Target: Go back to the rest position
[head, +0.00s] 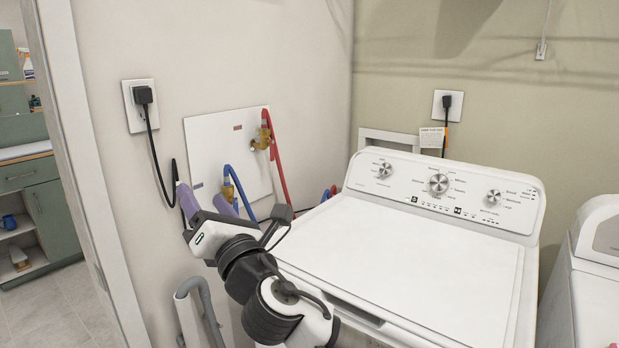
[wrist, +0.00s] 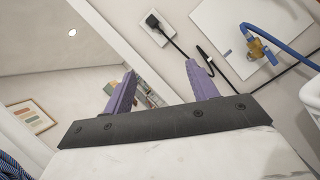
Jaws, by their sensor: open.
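My gripper (head: 205,201) is at the end of my raised arm, in front of the left wall and to the left of the washer (head: 430,244). In the wrist view its two purple fingers (wrist: 160,88) stand wide apart with nothing between them. In the head view the fingers point up and left toward the wall, below the outlet. The gripper appears apart from the washer, whose lid is closed.
A wall outlet (head: 138,104) with a black plug and cord is above the gripper. Red hose (head: 274,155) and blue hose (head: 240,190) hang from a wall panel. A second white machine (head: 596,270) stands at right. A doorway with green cabinets (head: 50,215) is at left.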

